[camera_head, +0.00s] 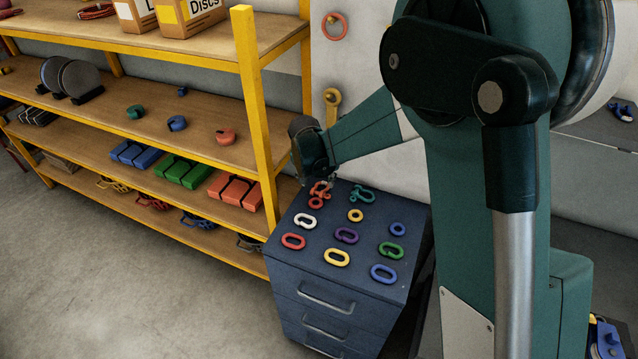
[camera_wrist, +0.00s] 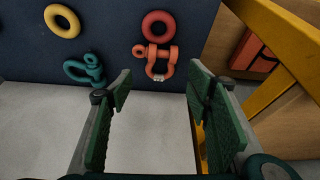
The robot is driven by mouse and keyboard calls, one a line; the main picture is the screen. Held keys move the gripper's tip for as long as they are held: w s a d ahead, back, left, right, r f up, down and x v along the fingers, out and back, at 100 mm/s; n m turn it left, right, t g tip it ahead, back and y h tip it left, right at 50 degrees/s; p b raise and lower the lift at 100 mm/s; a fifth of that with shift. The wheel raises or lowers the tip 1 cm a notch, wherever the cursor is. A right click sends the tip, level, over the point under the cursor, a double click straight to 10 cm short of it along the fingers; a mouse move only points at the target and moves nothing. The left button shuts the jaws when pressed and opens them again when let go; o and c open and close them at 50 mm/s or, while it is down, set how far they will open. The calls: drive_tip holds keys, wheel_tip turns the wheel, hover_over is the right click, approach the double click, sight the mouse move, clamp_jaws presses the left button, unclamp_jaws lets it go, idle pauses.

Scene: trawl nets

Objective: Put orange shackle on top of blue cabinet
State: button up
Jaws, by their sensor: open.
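The orange shackle (camera_head: 321,188) lies on top of the blue cabinet (camera_head: 287,262), near its back left edge. In the wrist view the orange shackle (camera_wrist: 153,52) lies against the dark blue cabinet top (camera_wrist: 112,28), just beyond my gripper (camera_wrist: 160,88). My gripper is open, its green-padded fingers apart with nothing between them. The shackle appears between the fingertips in the picture but is not gripped. In the head view my gripper (camera_head: 326,180) hangs by the cabinet's back edge, its fingertips mostly hidden. A teal shackle (camera_head: 362,194) lies to the right of the orange one.
A yellow ring (camera_head: 355,215), a white link (camera_head: 306,221), a purple link (camera_head: 347,235) and several other links cover the cabinet top. A yellow-framed shelf (camera_head: 258,110) stands close on the left.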

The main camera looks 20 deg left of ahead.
drive_tip(key=v, duration=0.6)
drive_tip(key=shift+r, duration=0.15)
idle(0.6)
idle(0.3)
drive_tip(key=s+d+r, duration=0.2)
drive_tip(key=d+r, duration=0.4)
drive_tip(key=d, duration=0.5)
drive_tip(key=s+d+r+t, duration=0.1)
drive_tip(key=s+d+r, duration=0.2)
drive_tip(key=d+r, duration=0.55)
drive_tip(key=s+d+r, duration=0.2)
drive_tip(key=d+r, duration=0.1)
drive_tip(key=d, duration=1.1)
drive_tip(key=s+d+m+t, duration=0.1)
drive_tip(key=s+d, duration=1.9)
drive_tip(key=d, duration=0.2)
drive_tip(key=shift+s+f+t, duration=0.4)
